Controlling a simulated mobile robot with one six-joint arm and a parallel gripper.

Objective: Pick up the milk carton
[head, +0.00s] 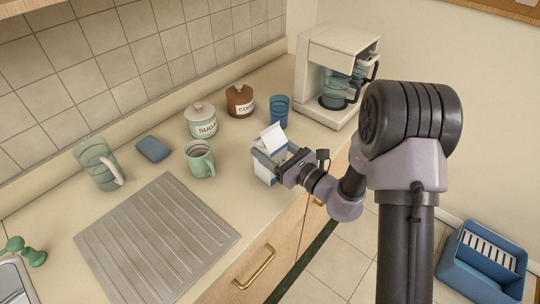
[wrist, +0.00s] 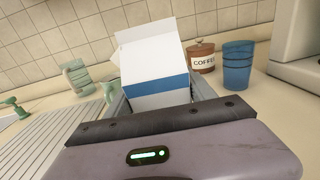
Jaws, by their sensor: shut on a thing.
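The milk carton (head: 273,138) is white with a blue band and a gabled top. It stands near the front edge of the counter, and I cannot tell whether its base touches the counter. In the wrist view the carton (wrist: 155,70) is upright, slightly tilted in the picture, between the jaws. My gripper (head: 268,163) is shut on the carton from the front right. The carton's lower part is hidden behind the gripper body.
A green mug (head: 199,160) stands left of the carton. Behind are a sugar jar (head: 201,122), a coffee jar (head: 240,101) and a blue cup (head: 279,110). A coffee maker (head: 335,75) stands at the back right.

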